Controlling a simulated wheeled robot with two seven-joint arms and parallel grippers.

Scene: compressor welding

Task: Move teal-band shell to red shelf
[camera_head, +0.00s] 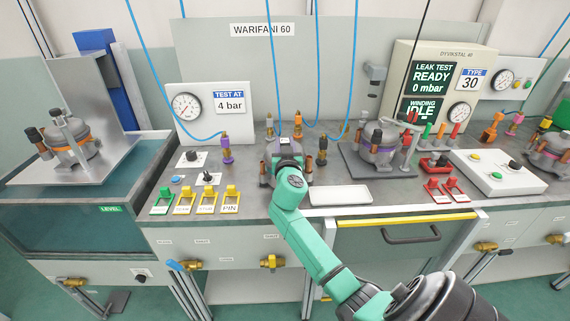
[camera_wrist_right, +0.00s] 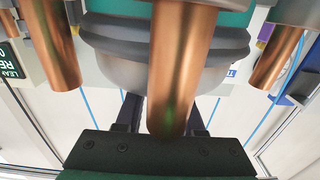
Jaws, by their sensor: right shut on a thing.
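The teal-band shell shows close up in the right wrist view (camera_wrist_right: 105,52), a grey body with a teal band at the top edge and copper tubes around it. My right gripper (camera_wrist_right: 160,120) is shut on it; a copper tube in front partly hides the grip. In the head view my right gripper (camera_head: 288,163) is over the middle of the bench, and my wrist covers most of the shell. Copper tubes stick out on both sides. I cannot make out a red shelf. My left gripper is not in view.
An orange-band shell (camera_head: 71,150) sits on the metal stand at left. A purple-band shell (camera_head: 378,153) stands on a dark plate to the right. A white tray (camera_head: 340,196), coloured clamps (camera_head: 208,203) and hanging blue hoses (camera_head: 318,75) are close to my right arm.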

